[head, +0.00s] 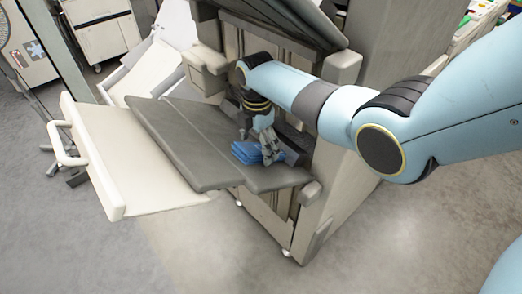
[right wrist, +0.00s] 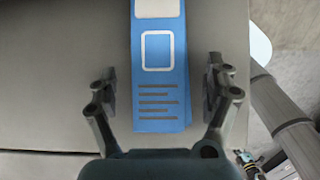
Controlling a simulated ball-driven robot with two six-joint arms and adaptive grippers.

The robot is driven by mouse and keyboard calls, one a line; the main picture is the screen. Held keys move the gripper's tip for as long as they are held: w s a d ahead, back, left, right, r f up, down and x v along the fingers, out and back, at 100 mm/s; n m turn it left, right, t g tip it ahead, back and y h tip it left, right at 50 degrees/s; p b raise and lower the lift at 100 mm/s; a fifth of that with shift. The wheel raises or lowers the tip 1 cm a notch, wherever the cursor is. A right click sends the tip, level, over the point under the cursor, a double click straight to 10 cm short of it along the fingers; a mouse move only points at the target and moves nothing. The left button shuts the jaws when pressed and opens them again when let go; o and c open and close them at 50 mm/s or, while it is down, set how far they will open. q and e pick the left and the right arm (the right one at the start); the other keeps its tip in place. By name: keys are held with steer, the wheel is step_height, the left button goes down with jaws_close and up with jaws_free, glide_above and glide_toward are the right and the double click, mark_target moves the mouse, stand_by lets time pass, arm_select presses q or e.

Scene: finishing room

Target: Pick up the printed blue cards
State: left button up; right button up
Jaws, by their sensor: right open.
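The printed blue cards (head: 246,152) lie as a small stack on the dark grey tray of the machine. In the right wrist view the cards (right wrist: 160,75) show a white-outlined square and several grey printed lines. My right gripper (head: 258,146) is at the cards in the head view. In the right wrist view its open fingers (right wrist: 160,92) stand on either side of the stack, with a gap on both sides. The far end of the stack runs out of the wrist view. My left gripper is not in view.
The dark grey tray (head: 200,150) slopes out from the large grey machine (head: 340,185). A cream panel with a handle (head: 120,160) adjoins it on the left. A white cart (head: 100,30) stands at the back left. The floor in front is clear.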

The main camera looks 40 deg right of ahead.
steer(key=c, duration=1.4)
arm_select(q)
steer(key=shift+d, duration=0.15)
arm_select(e)
steer(key=shift+c, duration=0.2)
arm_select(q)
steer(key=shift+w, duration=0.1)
arm_select(e)
steer(key=shift+r, duration=0.1)
